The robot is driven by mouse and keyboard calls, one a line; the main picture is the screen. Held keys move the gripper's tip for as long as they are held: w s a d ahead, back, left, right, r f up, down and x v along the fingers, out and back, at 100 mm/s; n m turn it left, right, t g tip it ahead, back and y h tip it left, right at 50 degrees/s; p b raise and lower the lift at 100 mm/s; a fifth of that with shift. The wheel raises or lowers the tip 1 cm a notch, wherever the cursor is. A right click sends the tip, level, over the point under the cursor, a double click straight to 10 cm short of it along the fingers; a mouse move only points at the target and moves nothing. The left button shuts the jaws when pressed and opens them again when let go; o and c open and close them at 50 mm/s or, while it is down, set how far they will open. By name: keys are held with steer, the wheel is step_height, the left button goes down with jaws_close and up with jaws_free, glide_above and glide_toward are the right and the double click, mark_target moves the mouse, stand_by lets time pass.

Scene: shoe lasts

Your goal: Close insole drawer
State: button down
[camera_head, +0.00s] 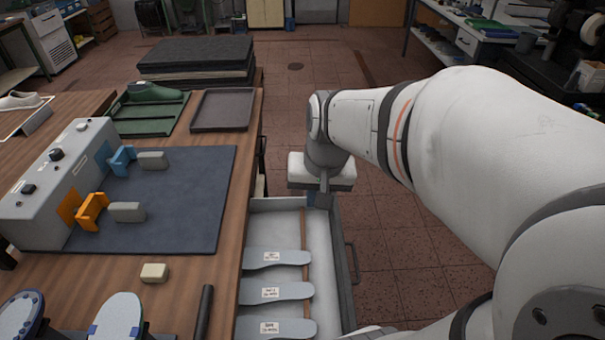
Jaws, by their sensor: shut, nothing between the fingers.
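The insole drawer (334,222) is pulled out from the right side of the wooden workbench (252,150). Its interior is pale, with a thin wooden divider running lengthwise. Several light grey insoles with white labels lie in it, the nearest to the far end being one insole (285,258). A bar handle (352,270) is on the drawer's right front face. My gripper (320,200) is at the drawer's far end, pointing down, shut and empty. Its fingertips are small and partly dark here, and I cannot tell whether they touch the drawer's far wall.
On the bench are a blue-grey mat (190,215), a grey control box (65,180), orange and blue clamps, an eraser-like block (154,273) and a dark rod (203,312). A brown tray (222,110) lies farther back. The tiled floor right of the drawer is clear.

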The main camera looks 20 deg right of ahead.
steer(key=w+d+f+m+g+y+p, duration=0.1)
steer(key=w+d+f+m+g+y, duration=0.1)
steer(key=w+d+f+m, duration=1)
steer(key=d+f+m+y, duration=0.1)
steer(key=d+f+m, duration=0.2)
steer(key=d+f, duration=0.55)
steer(key=d+f+m+y, duration=0.1)
steer(key=d+f+m, duration=0.2)
steer(key=d+f, duration=0.55)
steer(key=w+a+f+b, duration=0.2)
steer(key=a+f+b, duration=0.2)
steer(key=a+f, duration=0.6)
steer(key=shift+w+a+f+t, duration=0.2)
steer(key=shift+w+f+t, duration=0.1)
steer(key=shift+f, duration=0.65)
